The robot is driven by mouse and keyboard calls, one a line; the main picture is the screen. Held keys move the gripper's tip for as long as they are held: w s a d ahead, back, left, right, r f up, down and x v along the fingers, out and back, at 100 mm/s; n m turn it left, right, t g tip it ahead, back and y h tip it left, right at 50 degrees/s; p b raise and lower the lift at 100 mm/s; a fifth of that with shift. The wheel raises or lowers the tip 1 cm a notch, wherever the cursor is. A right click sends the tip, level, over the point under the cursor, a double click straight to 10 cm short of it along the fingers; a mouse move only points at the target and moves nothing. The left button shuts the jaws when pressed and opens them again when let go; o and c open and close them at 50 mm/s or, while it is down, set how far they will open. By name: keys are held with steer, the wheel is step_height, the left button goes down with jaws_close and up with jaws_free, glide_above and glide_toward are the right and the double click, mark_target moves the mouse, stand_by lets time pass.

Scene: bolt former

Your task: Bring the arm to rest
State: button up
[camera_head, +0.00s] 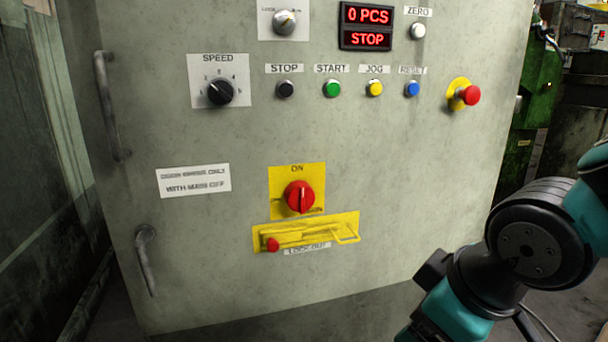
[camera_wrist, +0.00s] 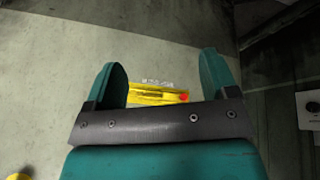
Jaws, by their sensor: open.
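My arm shows at the lower right of the head view as a black joint with teal links; its gripper is outside that view. In the wrist view my gripper (camera_wrist: 165,80) has its two teal fingers spread wide, with nothing between them. Beyond the fingers, the yellow lockout plate (camera_wrist: 158,96) with its red knob shows, apart from the gripper. In the head view the lockout plate (camera_head: 322,233) sits low on the grey cabinet (camera_head: 400,200), below the red rotary switch (camera_head: 299,196), whose handle stands upright towards ON.
The cabinet carries a speed dial (camera_head: 220,92), a row of buttons (camera_head: 332,89), a red emergency stop (camera_head: 471,95) and a display (camera_head: 366,26) reading 0 PCS, STOP. Two handles (camera_head: 146,262) stick out at its left. Green machinery (camera_head: 538,80) stands behind at the right.

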steer(key=s+r+m+g+y+p, duration=0.2)
steer(key=s+r+g+p, duration=0.2)
steer(key=s+r, duration=0.35)
step_height(320, 180, up, 38)
steer(key=p, duration=3.7)
steer(key=shift+f+g+p, duration=0.2)
steer(key=shift+g+p, duration=0.1)
